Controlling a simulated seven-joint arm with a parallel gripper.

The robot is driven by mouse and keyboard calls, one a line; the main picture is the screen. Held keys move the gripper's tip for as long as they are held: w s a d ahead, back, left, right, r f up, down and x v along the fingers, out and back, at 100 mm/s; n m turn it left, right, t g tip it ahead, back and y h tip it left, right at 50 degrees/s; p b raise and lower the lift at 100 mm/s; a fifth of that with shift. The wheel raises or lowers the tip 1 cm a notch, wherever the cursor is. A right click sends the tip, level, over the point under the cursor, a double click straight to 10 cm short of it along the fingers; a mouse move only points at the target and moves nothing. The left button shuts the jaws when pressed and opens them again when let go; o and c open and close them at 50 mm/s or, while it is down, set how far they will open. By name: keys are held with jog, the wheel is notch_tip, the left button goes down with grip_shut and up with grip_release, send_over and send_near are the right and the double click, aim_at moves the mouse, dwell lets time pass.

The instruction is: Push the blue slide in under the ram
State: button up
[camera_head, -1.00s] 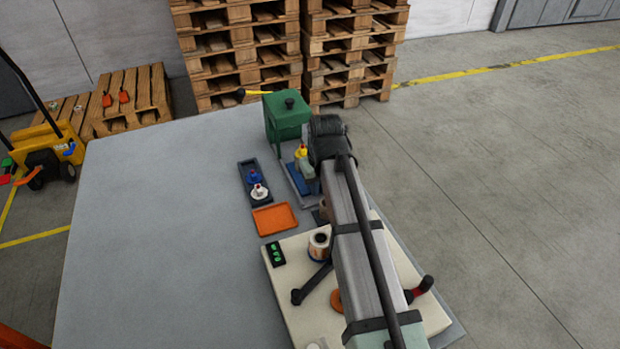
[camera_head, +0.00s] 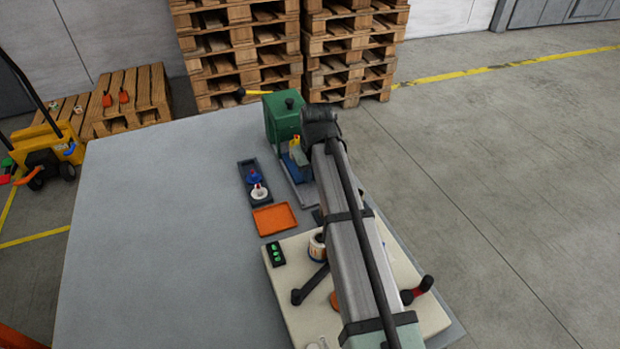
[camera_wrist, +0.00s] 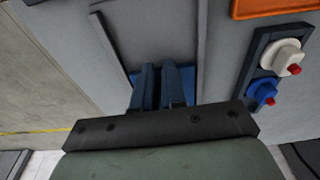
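The green press (camera_head: 283,112) stands at the far end of the table. A grey guide plate (camera_head: 303,190) runs out from its foot. The blue slide (camera_wrist: 190,76) lies flat between the rails in the wrist view. I cannot tell whether the fingertips touch the slide. The ram is hidden inside the press.
A dark tray (camera_head: 247,172) holds a blue and a white red-tipped part (camera_head: 259,192), left of the guide plate. An orange tray (camera_head: 275,219) lies nearer. The cream rewinder base (camera_head: 300,305) sits under my arm. The table's left side is clear.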

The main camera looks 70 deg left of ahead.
jog(key=shift+a, duration=2.3)
jog(key=shift+d, duration=0.2)
jog(key=shift+d, duration=0.9)
jog(key=shift+r, duration=0.1)
jog(key=shift+r, duration=3.4)
jog(key=shift+w, duration=0.1)
